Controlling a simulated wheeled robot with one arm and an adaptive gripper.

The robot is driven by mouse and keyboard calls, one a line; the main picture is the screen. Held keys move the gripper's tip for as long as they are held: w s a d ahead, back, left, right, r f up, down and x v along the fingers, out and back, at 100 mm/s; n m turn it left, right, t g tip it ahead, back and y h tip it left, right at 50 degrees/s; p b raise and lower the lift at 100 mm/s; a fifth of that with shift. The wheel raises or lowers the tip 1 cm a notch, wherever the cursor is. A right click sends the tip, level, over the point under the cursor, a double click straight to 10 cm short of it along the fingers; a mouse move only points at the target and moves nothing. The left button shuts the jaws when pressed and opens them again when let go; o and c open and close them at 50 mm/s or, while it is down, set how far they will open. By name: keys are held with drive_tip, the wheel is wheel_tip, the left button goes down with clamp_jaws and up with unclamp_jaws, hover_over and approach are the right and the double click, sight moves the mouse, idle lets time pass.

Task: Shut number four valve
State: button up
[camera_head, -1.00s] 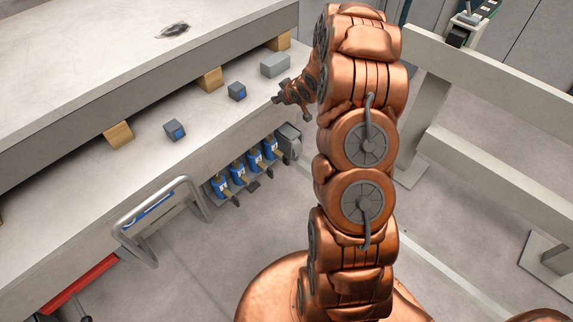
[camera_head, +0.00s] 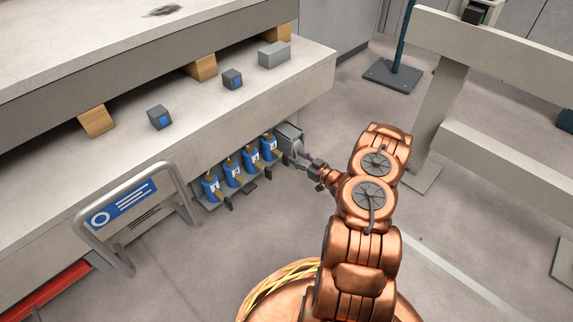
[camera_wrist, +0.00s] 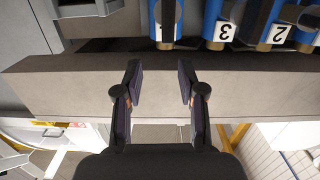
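Several blue valves with white number labels hang in a row under the bench edge in the head view. The rightmost valve (camera_head: 268,147) is at the end nearest my gripper (camera_head: 300,160). The wrist view is upside down; labels 3 and 2 read on the valve bodies (camera_wrist: 224,20) and (camera_wrist: 270,22). The blue valve (camera_wrist: 165,18) left of number three has a partly hidden label, so it appears to be number four. My gripper (camera_wrist: 160,78) is open and empty, its fingers below that valve in the picture and apart from it. Lever positions are unclear.
A grey box (camera_head: 288,137) sits right beside the rightmost valve. The bench (camera_head: 120,165) overhangs the row. A grey tubular frame with a blue sign (camera_head: 122,205) stands at left. Pale rails (camera_head: 490,150) stand at right. The floor between is clear.

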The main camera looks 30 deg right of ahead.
sight(286, 156)
drive_tip(key=shift+t, duration=0.4)
drive_tip(key=shift+w+a+f+b, duration=0.35)
drive_tip(key=shift+w+f+b, duration=0.1)
drive_tip(key=shift+w+b, duration=0.4)
drive_tip(key=shift+w+a+f+b, duration=0.4)
drive_tip(key=shift+w+b, duration=0.4)
drive_tip(key=shift+w, duration=0.2)
drive_tip(key=shift+w+a+f+b, duration=0.35)
drive_tip(key=shift+w+f+b, duration=0.1)
drive_tip(key=shift+w+b, duration=0.4)
